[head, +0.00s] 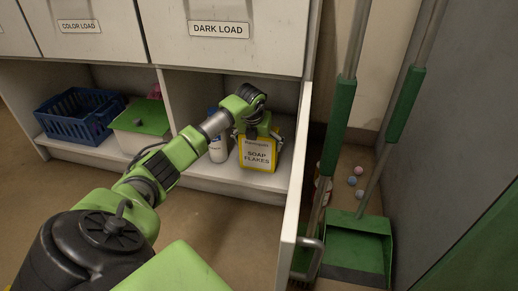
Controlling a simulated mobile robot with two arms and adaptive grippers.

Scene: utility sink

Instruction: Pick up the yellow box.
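The yellow box (257,156), with a pale label reading "SOAP FLAKES", stands upright on the low shelf of the right cubby. My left arm reaches in from the left. My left gripper (260,128) is at the top of the box, pointing down at it. Its fingers are small and mostly hidden by the wrist and the box top, so I cannot tell whether they are open or shut on it. My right gripper is not in view.
A white bottle (217,147) stands just left of the box. A blue basket (80,117) and a green-lidded bin (143,118) sit in the left cubby. An open cabinet door (295,190), a green dustpan (358,245) and green-gripped poles (338,125) are at right.

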